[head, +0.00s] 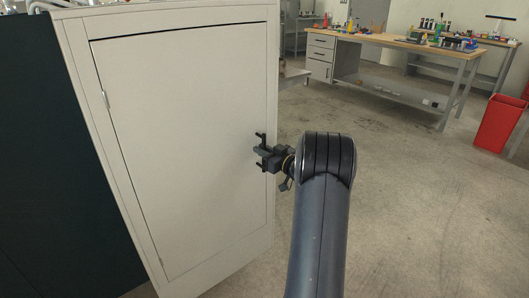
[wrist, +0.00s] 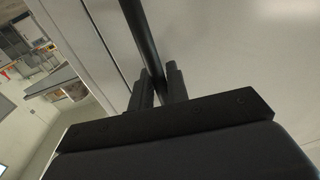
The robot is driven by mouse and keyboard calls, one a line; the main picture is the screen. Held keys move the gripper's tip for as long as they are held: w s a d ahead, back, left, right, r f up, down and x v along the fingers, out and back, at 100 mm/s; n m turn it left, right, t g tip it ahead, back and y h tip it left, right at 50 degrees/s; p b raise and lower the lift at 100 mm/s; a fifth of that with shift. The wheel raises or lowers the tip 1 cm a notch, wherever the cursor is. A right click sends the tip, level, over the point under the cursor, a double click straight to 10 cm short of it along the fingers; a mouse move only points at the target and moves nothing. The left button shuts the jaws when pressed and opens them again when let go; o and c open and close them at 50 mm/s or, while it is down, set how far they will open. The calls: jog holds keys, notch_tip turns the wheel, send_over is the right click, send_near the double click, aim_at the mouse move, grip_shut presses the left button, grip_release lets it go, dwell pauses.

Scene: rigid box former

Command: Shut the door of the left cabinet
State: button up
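The cabinet (head: 75,35) is a tall beige metal one at the left of the head view. Its door (head: 185,130) sits in the frame with a dark line along its top edge; it looks shut or very nearly so. A hinge shows on its left side. The dark bar handle (head: 262,136) is near the door's right edge, and it also shows in the wrist view (wrist: 142,38). My gripper (head: 262,152) is at the handle, its two fingers (wrist: 158,88) close on either side of the bar. Part of the handle is hidden by the fingers.
A dark panel (head: 50,160) stands left of the cabinet. A workbench (head: 395,41) with small items is at the back, and a red bin (head: 498,122) stands at the right. The concrete floor (head: 420,200) right of my arm is clear.

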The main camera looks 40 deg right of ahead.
jog(key=shift+o, duration=1.4)
jog(key=shift+w, duration=0.1)
jog(key=shift+f, duration=0.1)
jog(key=s+d, duration=0.2)
jog(key=s, duration=0.8)
jog(key=shift+s+p, duration=0.35)
jog(key=shift+p, duration=0.1)
jog(key=shift+w, duration=0.1)
